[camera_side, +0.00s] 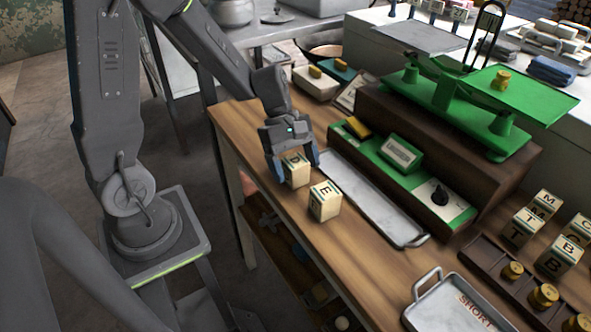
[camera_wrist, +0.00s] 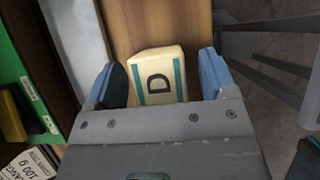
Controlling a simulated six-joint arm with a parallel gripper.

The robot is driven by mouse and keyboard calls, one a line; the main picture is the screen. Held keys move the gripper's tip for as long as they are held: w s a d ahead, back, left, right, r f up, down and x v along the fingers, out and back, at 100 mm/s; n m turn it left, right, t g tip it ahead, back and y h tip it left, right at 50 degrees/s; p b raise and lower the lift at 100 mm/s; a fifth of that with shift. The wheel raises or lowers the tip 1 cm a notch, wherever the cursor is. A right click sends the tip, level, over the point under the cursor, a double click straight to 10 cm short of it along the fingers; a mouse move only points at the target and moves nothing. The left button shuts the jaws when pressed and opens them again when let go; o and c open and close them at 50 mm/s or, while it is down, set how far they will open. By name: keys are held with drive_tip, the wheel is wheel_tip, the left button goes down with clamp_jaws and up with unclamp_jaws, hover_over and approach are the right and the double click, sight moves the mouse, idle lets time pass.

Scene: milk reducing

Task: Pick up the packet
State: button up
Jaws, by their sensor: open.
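A cream packet with teal stripes and the letter D (camera_wrist: 158,80) stands on the wooden table. It also shows in the side view (camera_side: 297,172), partly covered by my gripper. My gripper (camera_side: 292,168) is open, pointing down, with one blue finger on each side of the D packet. In the wrist view my gripper (camera_wrist: 166,80) shows a gap between the packet and the right finger; the left finger is closer to it. A second packet marked E (camera_side: 325,201) stands beside it, nearer the table's middle. Packets marked T (camera_side: 523,228), B (camera_side: 559,258) and M (camera_side: 544,204) stand at the right.
A long metal tray (camera_side: 372,200) lies right beside the packets. A green balance scale (camera_side: 450,95) on a brown base stands behind it. A tray marked SHORT (camera_side: 462,308) and a rack with brass weights (camera_side: 543,294) are at the front right. The table's left edge is close to the gripper.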

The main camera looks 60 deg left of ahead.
drive_tip(key=shift+d+f, duration=0.15)
drive_tip(key=c, duration=1)
